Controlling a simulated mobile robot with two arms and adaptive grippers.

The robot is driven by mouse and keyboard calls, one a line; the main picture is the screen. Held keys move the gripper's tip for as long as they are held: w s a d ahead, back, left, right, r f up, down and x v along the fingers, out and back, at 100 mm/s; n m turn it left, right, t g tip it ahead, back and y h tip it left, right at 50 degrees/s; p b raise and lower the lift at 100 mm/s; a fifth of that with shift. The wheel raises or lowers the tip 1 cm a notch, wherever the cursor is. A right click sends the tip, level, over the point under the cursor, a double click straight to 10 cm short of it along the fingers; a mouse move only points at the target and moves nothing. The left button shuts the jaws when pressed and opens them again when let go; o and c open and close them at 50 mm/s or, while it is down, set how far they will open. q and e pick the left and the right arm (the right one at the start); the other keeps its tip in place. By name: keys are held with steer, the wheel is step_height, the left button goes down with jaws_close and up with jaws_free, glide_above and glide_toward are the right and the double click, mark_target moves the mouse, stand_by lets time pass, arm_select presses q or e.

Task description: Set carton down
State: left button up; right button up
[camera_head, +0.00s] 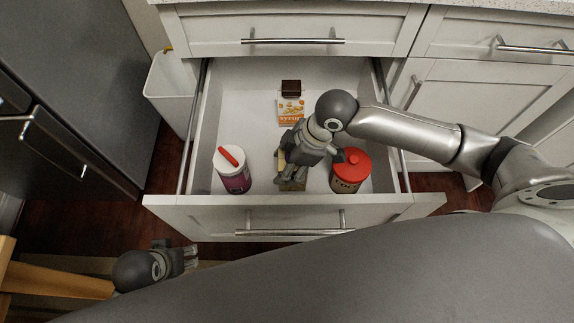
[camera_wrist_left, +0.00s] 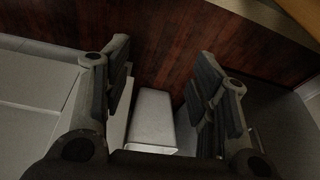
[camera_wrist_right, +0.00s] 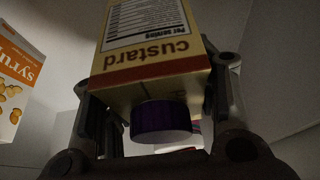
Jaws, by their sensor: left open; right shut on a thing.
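The custard carton (camera_wrist_right: 155,60), yellow and dark red with a purple-and-white cap, is between the fingers of my right gripper (camera_wrist_right: 160,115). It appears upside down in the right wrist view, cap nearest the camera. In the head view, my right gripper (camera_head: 293,172) is inside the open drawer (camera_head: 250,90), near its front, and largely hides the carton (camera_head: 292,186). Whether the carton touches the drawer floor cannot be told. My left gripper (camera_head: 190,258) is open and empty outside the drawer, low at the left; its parted fingers show in the left wrist view (camera_wrist_left: 160,95).
A purple jar with a white lid and red handle (camera_head: 232,172) stands left of the carton. A red-lidded canister (camera_head: 350,172) stands close right. A syrup box (camera_head: 290,111) and a dark brown box (camera_head: 291,88) are behind. A white bin (camera_head: 172,92) stands left outside.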

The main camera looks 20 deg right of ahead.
arm_select(q)
steer(key=shift+r, duration=0.45)
arm_select(e)
steer(key=shift+f, duration=0.3)
arm_select(q)
steer(key=shift+f, duration=0.1)
arm_select(e)
steer(key=shift+f, duration=0.15)
arm_select(q)
steer(key=shift+f, duration=0.1)
arm_select(e)
steer(key=o, duration=1.4)
steer(key=shift+d+r, duration=0.15)
steer(key=shift+r, duration=0.35)
steer(key=p+v, duration=0.3)
steer(key=v, duration=0.6)
steer(key=shift+d+r, duration=0.15)
steer(key=shift+r, duration=0.1)
arm_select(q)
step_height(320, 180, down, 11)
steer(key=s, duration=0.1)
steer(key=shift+f+g, duration=0.15)
steer(key=shift+g, duration=0.15)
arm_select(e)
steer(key=shift+v, duration=0.85)
arm_select(q)
steer(key=shift+s, duration=0.1)
